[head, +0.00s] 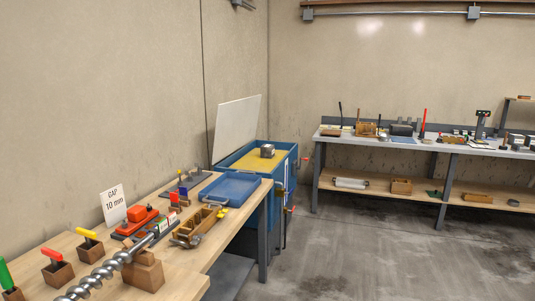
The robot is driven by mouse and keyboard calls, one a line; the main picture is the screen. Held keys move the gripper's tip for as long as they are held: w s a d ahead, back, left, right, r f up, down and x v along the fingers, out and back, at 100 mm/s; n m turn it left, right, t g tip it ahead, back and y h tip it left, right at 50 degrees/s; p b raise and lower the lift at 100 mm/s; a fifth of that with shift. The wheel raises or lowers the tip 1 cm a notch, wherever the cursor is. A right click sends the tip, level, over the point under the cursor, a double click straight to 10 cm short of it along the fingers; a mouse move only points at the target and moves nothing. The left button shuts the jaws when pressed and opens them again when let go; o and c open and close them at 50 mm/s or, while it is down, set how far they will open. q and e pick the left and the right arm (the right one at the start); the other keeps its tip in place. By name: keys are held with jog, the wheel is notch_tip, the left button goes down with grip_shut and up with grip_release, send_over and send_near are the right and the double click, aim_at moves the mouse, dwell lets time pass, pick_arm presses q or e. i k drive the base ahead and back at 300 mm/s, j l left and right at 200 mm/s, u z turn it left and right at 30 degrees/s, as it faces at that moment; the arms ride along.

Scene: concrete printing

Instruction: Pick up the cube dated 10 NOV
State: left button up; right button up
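A small grey cube (267,151) sits at the blue tank (290,158), on or just above its yellowish inner surface. It is too small to read any date on it. The tank stands beyond the far end of the wooden bench, and a pale panel (238,128) stands upright along its wall side. I cannot tell whether other cubes are in the tank. Neither of my grippers is in view.
The wooden bench (190,262) at left carries a blue tray (232,187), a steel auger (105,270), a "GAP 10 mm" card (114,205) and several tools. A grey workbench (400,143) lines the far wall. The concrete floor (350,250) between is clear.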

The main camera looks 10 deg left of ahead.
aim_at(266, 150)
jog(key=i+l+z, duration=0.1)
jog(key=i+z, duration=0.15)
jog(key=i, duration=0.35)
jog(key=i+z, duration=0.1)
jog(key=i, duration=2.15)
